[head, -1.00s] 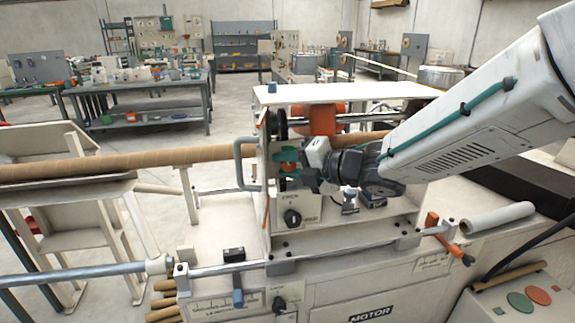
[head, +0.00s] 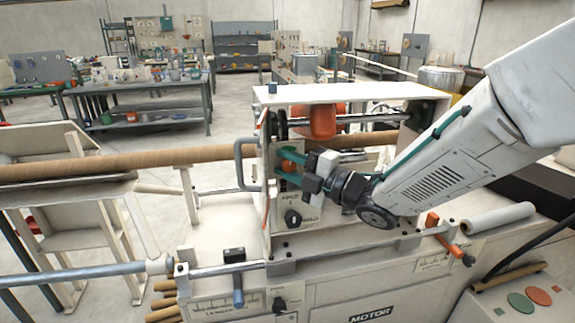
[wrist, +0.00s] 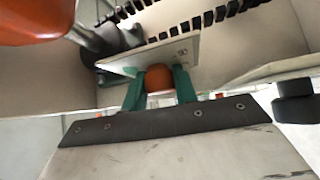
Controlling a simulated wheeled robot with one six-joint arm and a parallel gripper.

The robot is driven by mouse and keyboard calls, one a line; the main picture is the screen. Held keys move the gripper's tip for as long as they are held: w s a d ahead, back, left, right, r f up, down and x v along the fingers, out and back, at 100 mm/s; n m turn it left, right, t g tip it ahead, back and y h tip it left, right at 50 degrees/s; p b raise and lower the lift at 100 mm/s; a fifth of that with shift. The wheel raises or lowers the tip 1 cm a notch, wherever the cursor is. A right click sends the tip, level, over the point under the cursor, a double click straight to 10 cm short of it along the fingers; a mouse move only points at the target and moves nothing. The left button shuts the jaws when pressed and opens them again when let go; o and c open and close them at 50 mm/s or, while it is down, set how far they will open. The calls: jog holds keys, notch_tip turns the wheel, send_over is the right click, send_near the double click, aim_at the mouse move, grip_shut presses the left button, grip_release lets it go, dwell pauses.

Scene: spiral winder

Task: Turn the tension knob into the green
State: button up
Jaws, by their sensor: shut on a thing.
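The tension knob (wrist: 159,78) is a round orange piece on a pale plate (wrist: 190,48) with small dark marks. In the head view the orange knob (head: 289,154) shows on the front of the white carriage, partly covered by my gripper. My gripper (wrist: 160,84) is shut on the knob, with one teal finger on each side; it also shows in the head view (head: 288,170). No green zone or pointer can be made out on the plate.
The white carriage (head: 345,95) has an orange part (head: 322,121) under its top plate. A grey handle (head: 241,165) is to its left. A black knob (head: 292,217) is below my gripper. A long brown tube (head: 90,165) runs to the left.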

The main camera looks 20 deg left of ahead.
dwell(0.3)
jog(key=o, duration=1)
jog(key=shift+c, duration=0.2)
jog(key=v, duration=0.7)
jog(key=shift+d+f, duration=0.2)
jog(key=shift+d, duration=0.15)
jog(key=shift+m, duration=0.3)
